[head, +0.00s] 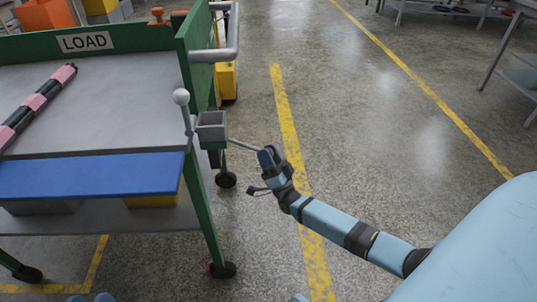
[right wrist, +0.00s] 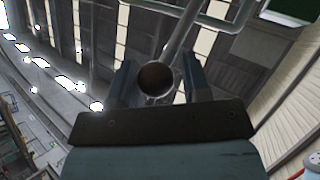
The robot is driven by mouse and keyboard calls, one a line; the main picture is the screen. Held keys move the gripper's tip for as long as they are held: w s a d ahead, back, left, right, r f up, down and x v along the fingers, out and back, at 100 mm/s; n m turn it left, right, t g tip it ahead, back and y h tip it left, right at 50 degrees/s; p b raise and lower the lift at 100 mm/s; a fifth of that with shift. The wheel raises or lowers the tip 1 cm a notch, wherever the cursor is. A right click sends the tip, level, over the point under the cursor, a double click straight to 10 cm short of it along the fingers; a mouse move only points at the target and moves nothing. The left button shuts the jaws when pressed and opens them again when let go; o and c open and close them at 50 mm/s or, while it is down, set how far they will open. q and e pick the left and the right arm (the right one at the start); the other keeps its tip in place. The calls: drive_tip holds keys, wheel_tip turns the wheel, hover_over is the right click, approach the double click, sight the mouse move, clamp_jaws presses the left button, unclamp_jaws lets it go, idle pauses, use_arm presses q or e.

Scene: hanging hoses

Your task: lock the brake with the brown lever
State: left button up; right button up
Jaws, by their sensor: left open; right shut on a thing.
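A small grey bracket box (head: 212,127) sits at the cart's right edge, beside the green corner post. A thin grey lever rod (head: 244,146) runs from it to my right gripper (head: 266,157), which is shut around the rod's outer end and hides its knob in the head view. In the right wrist view, a round brown knob (right wrist: 155,78) shows between the two fingers of that gripper (right wrist: 157,85). Another lever with a white ball knob (head: 181,97) stands upright left of the box. Two blue tips, seemingly my left gripper (head: 90,298), barely show at the bottom edge, apart and empty.
The green cart (head: 83,41) carries a LOAD sign, a pink-and-black hose (head: 38,106) and a blue board (head: 90,176). A grey handle rail (head: 232,35) juts out at the upper right of the cart.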

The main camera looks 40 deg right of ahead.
drive_tip(key=shift+w+d+h, duration=0.2)
drive_tip(key=shift+d+h, duration=0.1)
drive_tip(key=shift+d, duration=0.1)
drive_tip(key=o, duration=1)
drive_tip(key=shift+o, duration=0.5)
drive_tip(key=shift+f, duration=0.1)
use_arm(q)
drive_tip(key=shift+w+d+f, duration=0.1)
use_arm(e)
drive_tip(key=shift+a, duration=0.1)
drive_tip(key=shift+a, duration=0.15)
drive_tip(key=shift+s, duration=0.1)
drive_tip(key=shift+s+f, duration=0.2)
drive_tip(key=shift+f, duration=0.05)
use_arm(q)
wheel_tip(320, 180, up, 2)
drive_tip(key=shift+r+t+p, duration=0.25)
drive_tip(key=shift+t+p, duration=0.25)
drive_tip(key=shift+p, duration=0.3)
use_arm(e)
drive_tip(key=v, duration=1.3)
